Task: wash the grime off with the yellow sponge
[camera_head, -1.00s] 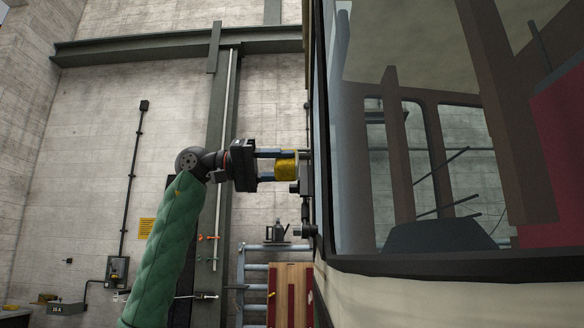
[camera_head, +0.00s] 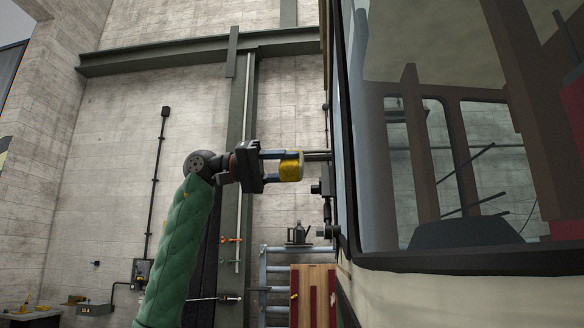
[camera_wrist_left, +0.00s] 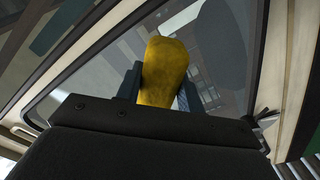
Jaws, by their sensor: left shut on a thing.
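My left gripper (camera_head: 284,160) is shut on the yellow sponge (camera_head: 290,168). In the head view it holds the sponge beside the front of the tram, left of the window edge. In the left wrist view the sponge (camera_wrist_left: 165,72) stands up between the fingers, with the tram window (camera_wrist_left: 110,65) behind it. I cannot tell whether the sponge touches the tram. The large window also fills the right of the head view (camera_head: 385,175). No clear grime patch shows on the glass. My right gripper is not in view.
A dark bracket or mirror arm (camera_head: 326,190) sticks out from the tram's edge below the gripper. A blue-grey rack (camera_head: 277,270) and a brown and red panel (camera_head: 313,292) stand below. A wall box (camera_head: 141,272) is at the left. Open air lies left of the arm.

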